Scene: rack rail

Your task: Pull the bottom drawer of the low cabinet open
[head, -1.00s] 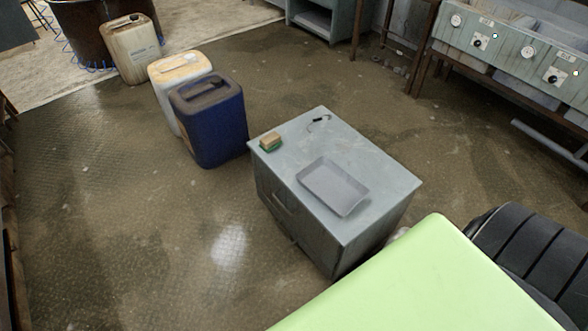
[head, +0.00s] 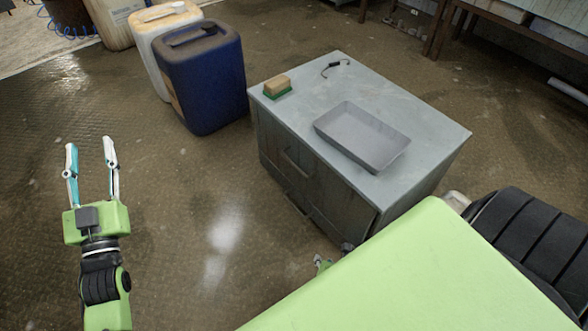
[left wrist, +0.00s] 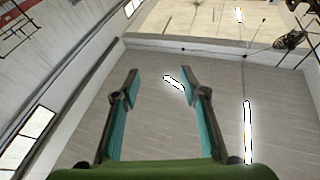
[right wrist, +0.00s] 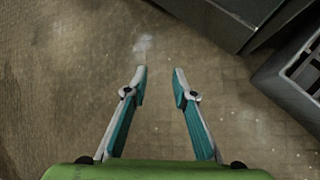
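The low grey cabinet (head: 258,140) stands on the floor at the middle right of the head view. Its front faces lower left, with an upper handle (head: 295,163) and a darker lower handle area (head: 298,203); the drawers look shut. My left gripper (head: 90,143) is open and empty, raised well left of the cabinet; its open fingers also show in the left wrist view (left wrist: 160,77). My right gripper is open and empty above bare floor in the right wrist view (right wrist: 160,76). In the head view, my green body hides most of it near the cabinet's lower front.
A grey tray (head: 360,138) and a green-and-tan sponge block (head: 277,87) lie on the cabinet top. Blue (head: 203,80) and white (head: 150,62) jerrycans stand behind left. A grey slotted crate (right wrist: 285,85) is right in the right wrist view. Floor before the cabinet is clear.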

